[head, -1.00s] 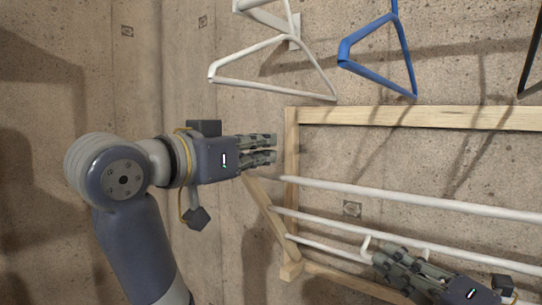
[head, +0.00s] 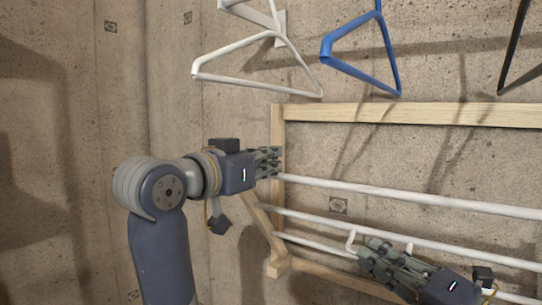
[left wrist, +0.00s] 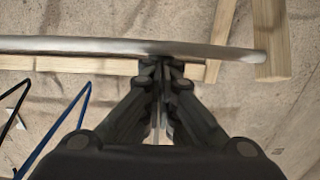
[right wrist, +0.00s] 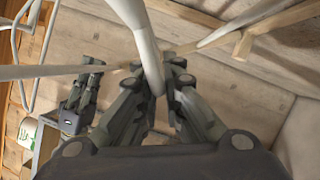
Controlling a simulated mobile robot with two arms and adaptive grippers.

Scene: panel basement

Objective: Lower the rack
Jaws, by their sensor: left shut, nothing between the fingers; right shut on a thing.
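The rack on the wall has a pale wooden frame (head: 420,112) and several white rods (head: 400,192). Its lower part juts out on a slanted wooden side piece (head: 257,218). My left gripper (head: 277,162) is shut and empty at the rack's left post, just above the top white rod's end. In the left wrist view its fingertips (left wrist: 162,66) meet beside a white rod (left wrist: 90,46); I cannot tell whether they touch it.
The wall left of the rack is bare. My left gripper also shows in the right wrist view (right wrist: 85,92).

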